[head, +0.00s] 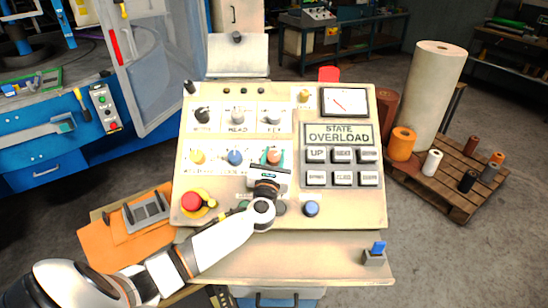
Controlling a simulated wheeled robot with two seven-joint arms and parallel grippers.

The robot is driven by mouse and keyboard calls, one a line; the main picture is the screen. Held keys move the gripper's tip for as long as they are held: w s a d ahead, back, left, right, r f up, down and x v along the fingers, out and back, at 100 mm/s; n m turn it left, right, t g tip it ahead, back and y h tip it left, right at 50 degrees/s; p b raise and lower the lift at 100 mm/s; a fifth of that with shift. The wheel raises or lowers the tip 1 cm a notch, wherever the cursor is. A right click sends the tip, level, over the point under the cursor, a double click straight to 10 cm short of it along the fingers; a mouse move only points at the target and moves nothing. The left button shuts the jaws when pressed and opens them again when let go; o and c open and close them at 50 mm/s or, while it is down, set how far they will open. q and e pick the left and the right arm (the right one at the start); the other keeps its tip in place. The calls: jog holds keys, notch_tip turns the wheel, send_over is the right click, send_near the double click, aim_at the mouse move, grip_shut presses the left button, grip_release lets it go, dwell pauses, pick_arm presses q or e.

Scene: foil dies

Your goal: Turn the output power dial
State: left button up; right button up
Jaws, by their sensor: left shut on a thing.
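A beige control panel (345,213) fills the middle of the view, with several dials on it. My left gripper (272,163) reaches in from the lower left and is shut on the orange-red dial (274,155) at the right of the lower dial row. Its fingers partly cover that dial. A blue dial (235,157) and a yellow dial (197,156) sit to the left in the same row. Above are a black dial (203,115) and two white dials, left (238,115) and right (273,117). The dial labels are too small to read surely. My right gripper is not in view.
A display (338,134) reads "STATE OVERLOAD", above several grey buttons. A needle meter (345,102) is at the top right. A red emergency button (193,201) sits left of my forearm, and a blue button (311,208) is right of it.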

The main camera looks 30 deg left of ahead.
pick_arm(q)
jog(key=shift+n+g+y, duration=0.4)
jog(key=shift+n+y, duration=0.5)
jog(key=shift+n, duration=0.1)
jog(key=shift+n+g+y, duration=0.3)
jog(key=shift+n+y, duration=0.1)
jog(key=shift+y, duration=0.1)
jog(key=o, duration=1)
jog(key=shift+s+d+f+b, duration=0.2)
jog(key=shift+s+d+b, duration=0.1)
jog(key=shift+s+b, duration=0.15)
jog(key=b+v, duration=0.3)
jog(key=v, duration=0.8)
jog(key=shift+r, duration=0.1)
